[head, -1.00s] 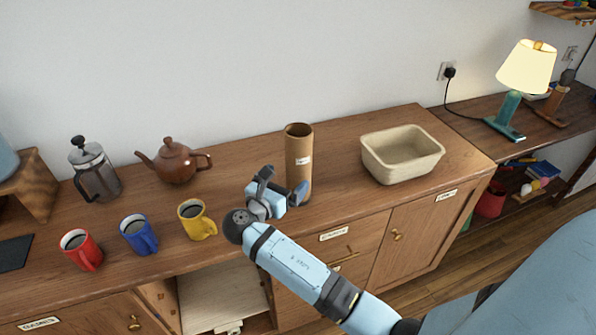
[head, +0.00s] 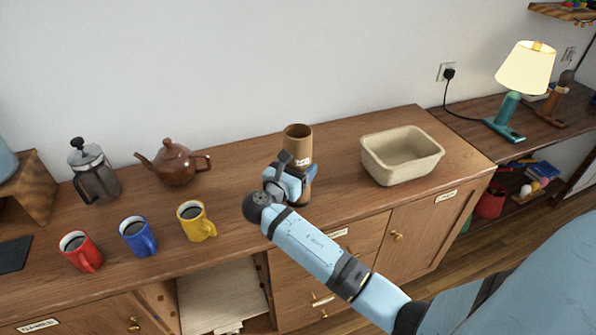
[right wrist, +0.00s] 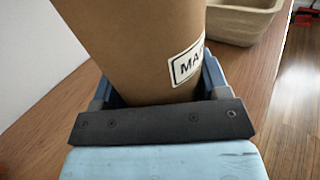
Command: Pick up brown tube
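The brown tube (head: 298,142) stands upright on the wooden cabinet top, open at its upper end, with a white label on its side. My right gripper (head: 298,172) is at the tube, its fingers on either side of the tube's middle. In the right wrist view the tube (right wrist: 140,45) fills the space between the two blue fingers (right wrist: 158,90), close to the dark palm. I cannot tell whether the fingers press on it. The tube's lower part is partly hidden by the gripper in the head view. My left gripper is not in view.
A beige basin (head: 380,165) stands to the right of the tube. A brown teapot (head: 177,166), a french press (head: 95,172) and red (head: 80,252), blue (head: 136,236) and yellow (head: 196,222) mugs stand to the left. The wall is behind.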

